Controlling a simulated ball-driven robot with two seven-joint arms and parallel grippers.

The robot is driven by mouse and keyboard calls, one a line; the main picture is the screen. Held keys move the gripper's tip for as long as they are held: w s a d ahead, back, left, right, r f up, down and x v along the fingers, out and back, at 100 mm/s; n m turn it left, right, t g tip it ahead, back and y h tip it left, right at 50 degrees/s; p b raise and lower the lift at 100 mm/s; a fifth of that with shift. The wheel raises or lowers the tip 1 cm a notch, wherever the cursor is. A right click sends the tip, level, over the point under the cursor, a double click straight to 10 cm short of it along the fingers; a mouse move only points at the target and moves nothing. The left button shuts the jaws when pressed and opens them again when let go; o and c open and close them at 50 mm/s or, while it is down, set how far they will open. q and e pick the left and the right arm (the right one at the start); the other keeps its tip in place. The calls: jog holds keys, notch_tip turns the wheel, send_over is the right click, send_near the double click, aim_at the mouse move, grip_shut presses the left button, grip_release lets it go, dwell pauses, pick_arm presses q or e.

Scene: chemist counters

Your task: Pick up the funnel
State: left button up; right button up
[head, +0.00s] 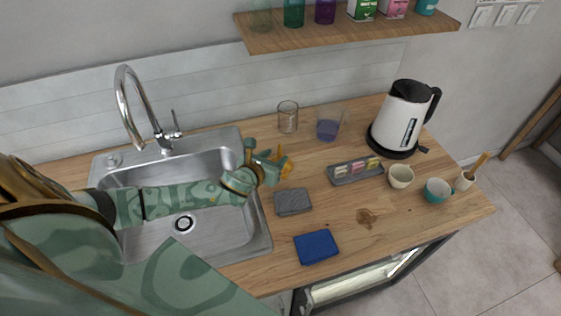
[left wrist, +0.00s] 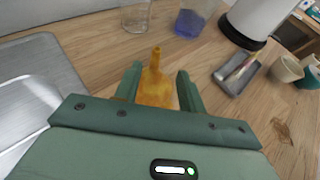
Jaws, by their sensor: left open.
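The funnel (left wrist: 156,88) is amber and translucent. In the left wrist view it is between the two fingers of my left gripper (left wrist: 160,72), its narrow spout pointing away from the palm and its wider part partly hidden by the gripper body. In the head view a part of the funnel (head: 286,166) shows beyond my left gripper (head: 268,162), near the right rim of the sink. The left fingers are open, with a narrow gap visible on either side of the funnel. My right gripper is not in view.
A clear glass (head: 288,117) and a beaker of blue liquid (head: 328,126) stand behind. A grey tray (head: 343,181), a kettle (head: 400,125) and cups (head: 401,176) are to the right. A grey cloth (head: 293,202) and a blue cloth (head: 316,247) lie in front. The sink (head: 255,225) is left.

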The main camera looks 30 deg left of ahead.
aim_at(278, 151)
pick_arm(q)
jog(key=x, duration=0.2)
jog(key=b+x, duration=0.1)
jog(key=x, duration=0.2)
jog(key=shift+w+a+f, duration=0.15)
jog(key=shift+w+a, duration=0.15)
jog(key=shift+a, duration=0.1)
grip_shut()
